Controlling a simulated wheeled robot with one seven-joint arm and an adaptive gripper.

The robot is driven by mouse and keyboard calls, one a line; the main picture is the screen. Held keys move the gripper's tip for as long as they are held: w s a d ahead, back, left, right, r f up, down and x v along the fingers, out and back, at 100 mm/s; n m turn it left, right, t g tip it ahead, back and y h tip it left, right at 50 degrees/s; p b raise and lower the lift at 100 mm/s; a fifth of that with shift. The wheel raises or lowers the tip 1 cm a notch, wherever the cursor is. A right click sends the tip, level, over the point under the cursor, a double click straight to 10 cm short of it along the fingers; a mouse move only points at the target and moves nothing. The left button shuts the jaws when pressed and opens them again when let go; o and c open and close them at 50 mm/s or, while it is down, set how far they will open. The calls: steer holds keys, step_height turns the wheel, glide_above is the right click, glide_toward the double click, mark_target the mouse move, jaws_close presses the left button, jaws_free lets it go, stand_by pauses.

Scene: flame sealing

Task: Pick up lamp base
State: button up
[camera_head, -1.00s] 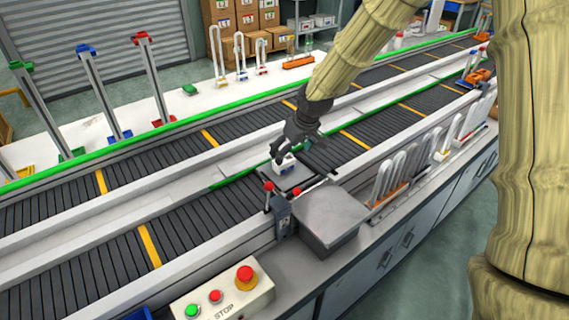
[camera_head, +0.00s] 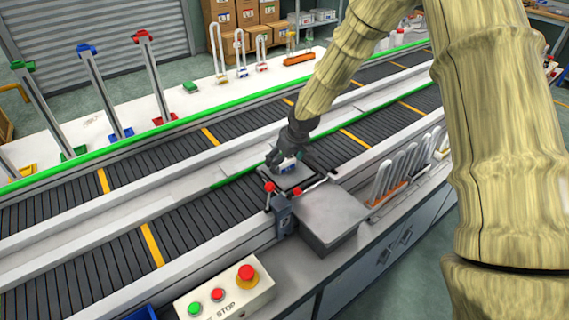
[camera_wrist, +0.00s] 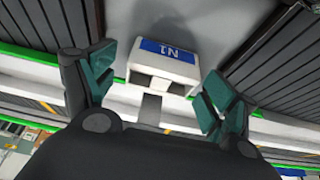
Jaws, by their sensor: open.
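The lamp base is a small white block with a blue label. In the wrist view the lamp base (camera_wrist: 163,66) lies ahead of my gripper (camera_wrist: 155,90), between the two green-padded fingers but apart from both. The fingers are spread wide and hold nothing. In the head view the lamp base (camera_head: 287,165) sits on a dark plate (camera_head: 301,178) beside the conveyor, and my gripper (camera_head: 280,160) is right at it, covering part of it.
A grey metal box (camera_head: 330,215) stands just in front of the plate. Red-knobbed posts (camera_head: 269,188) rise close to the gripper. A stop-button panel (camera_head: 225,295) is at the front. U-shaped tubes stand in a rack (camera_head: 405,165) to the right.

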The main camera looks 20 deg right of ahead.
steer(key=shift+w+f, duration=0.1)
steer(key=shift+f, duration=0.05)
steer(key=c, duration=1.1)
